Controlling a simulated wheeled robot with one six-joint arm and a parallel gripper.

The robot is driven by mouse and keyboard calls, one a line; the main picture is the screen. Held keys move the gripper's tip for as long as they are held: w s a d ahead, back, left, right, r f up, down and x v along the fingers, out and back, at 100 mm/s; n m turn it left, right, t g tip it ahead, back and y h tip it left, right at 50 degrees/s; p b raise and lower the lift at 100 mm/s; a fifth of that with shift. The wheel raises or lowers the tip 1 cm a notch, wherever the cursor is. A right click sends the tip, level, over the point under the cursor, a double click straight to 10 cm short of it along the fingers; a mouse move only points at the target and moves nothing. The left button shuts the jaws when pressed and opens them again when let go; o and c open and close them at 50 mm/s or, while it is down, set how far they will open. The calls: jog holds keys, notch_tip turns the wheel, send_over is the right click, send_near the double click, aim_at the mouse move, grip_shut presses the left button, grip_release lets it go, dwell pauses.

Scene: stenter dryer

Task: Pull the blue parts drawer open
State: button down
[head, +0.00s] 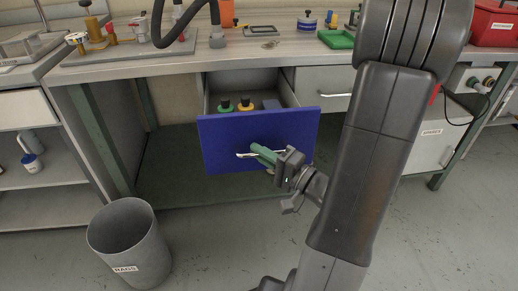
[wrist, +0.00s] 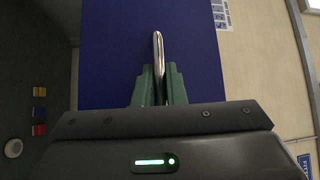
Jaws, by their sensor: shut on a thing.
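The blue parts drawer (head: 225,140) hangs under the workbench in the head view and stands well out of its bay. Several small parts (head: 235,106), with dark tops and green and yellow bodies, show inside it. Its metal bar handle (head: 244,155) runs across the blue front; in the wrist view the handle (wrist: 158,50) stands upright in the picture. My gripper (head: 262,153) is at the handle, its green fingers shut around the bar; the fingers (wrist: 158,84) also show in the wrist view. The blue front (wrist: 112,50) fills the middle of that view.
A grey waste bin (head: 128,240) stands on the floor at the lower left. A closed grey drawer (head: 322,82) with its own handle is right of the blue one. The benchtop (head: 180,70) carries tools and a green tray (head: 337,39). Floor in front is clear.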

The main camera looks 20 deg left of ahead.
jog(key=shift+s+d, duration=0.3)
jog(key=shift+s, duration=0.2)
jog(key=c, duration=1.5)
grip_release()
jog(key=shift+d, duration=0.1)
jog(key=v, duration=1.3)
jog(key=shift+d, duration=0.3)
jog(key=shift+a+f, duration=0.1)
jog(key=shift+a, duration=0.05)
jog(key=x, duration=1.3)
jog(key=shift+a, duration=0.2)
